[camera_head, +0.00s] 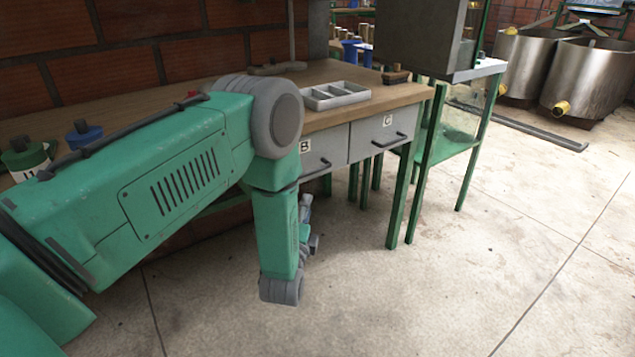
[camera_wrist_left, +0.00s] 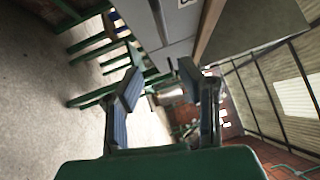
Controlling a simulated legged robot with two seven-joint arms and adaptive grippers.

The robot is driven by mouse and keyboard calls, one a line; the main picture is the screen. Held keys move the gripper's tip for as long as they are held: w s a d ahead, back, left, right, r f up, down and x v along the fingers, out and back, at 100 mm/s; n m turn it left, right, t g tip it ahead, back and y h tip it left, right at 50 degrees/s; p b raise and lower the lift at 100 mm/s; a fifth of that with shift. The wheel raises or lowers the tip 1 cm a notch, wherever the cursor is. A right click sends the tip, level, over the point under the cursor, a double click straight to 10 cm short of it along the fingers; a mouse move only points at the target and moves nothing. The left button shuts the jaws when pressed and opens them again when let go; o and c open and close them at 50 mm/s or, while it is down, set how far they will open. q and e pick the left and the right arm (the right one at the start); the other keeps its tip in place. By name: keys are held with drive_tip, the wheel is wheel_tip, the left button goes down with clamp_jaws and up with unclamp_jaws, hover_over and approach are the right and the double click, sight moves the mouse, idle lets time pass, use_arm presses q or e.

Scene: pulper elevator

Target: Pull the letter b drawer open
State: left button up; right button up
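The letter b drawer (camera_head: 326,147) is a grey front under the wooden workbench, with a white B label and a dark bar handle (camera_head: 317,171). Its front looks level with the neighbouring drawer, and its left part is hidden behind my left arm. My left gripper (camera_head: 309,226) is mostly hidden behind the green forearm, below drawer B. In the left wrist view my left gripper (camera_wrist_left: 160,74) has its two fingers apart, with nothing clearly between them. A grey drawer front (camera_wrist_left: 168,28) lies beyond the fingertips; its letter cannot be read. My right gripper is not in view.
The letter C drawer (camera_head: 376,137) sits right of drawer B, beside green table legs (camera_head: 404,195). A grey divided tray (camera_head: 335,95) and a brush (camera_head: 396,76) lie on the workbench (camera_head: 400,95). The concrete floor in front is clear.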

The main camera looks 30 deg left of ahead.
sight(315, 171)
use_arm(q)
drive_tip(key=b+x, duration=0.2)
drive_tip(key=x, duration=0.5)
drive_tip(key=b+x, duration=0.2)
drive_tip(key=x, duration=0.5)
drive_tip(key=shift+s+a+r, duration=0.15)
drive_tip(key=shift+r, duration=0.05)
clamp_jaws()
